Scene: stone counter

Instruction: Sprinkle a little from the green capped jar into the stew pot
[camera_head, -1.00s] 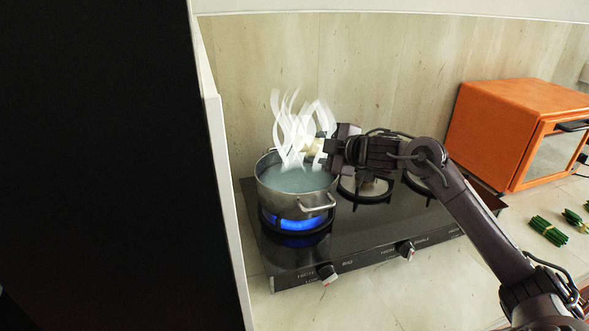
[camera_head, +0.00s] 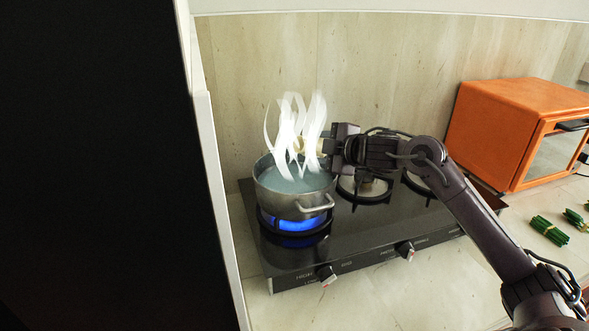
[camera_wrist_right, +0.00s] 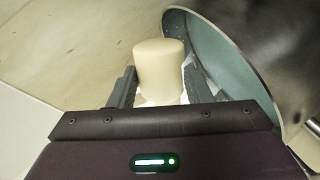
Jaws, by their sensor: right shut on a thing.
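The stew pot (camera_head: 286,204) is a metal pot with side handles, holding bluish liquid, on the lit left burner. White steam rises from it. My right gripper (camera_head: 328,148) is at the pot's right rim, shut on a pale cream jar (camera_head: 313,147). The jar is partly behind the steam, above the pot's back right side. In the right wrist view the cream end of the jar (camera_wrist_right: 160,68) sits between both fingers, beside the pot (camera_wrist_right: 215,55). No green cap shows, and I cannot tell which end of the jar this is. My left gripper is not in view.
The black stove (camera_head: 365,225) has unlit burners right of the pot and knobs in front. An orange oven (camera_head: 500,135) and green vegetable bundles (camera_head: 549,231) stand at the right. A large dark panel (camera_head: 95,165) blocks the left. A wall is close behind the stove.

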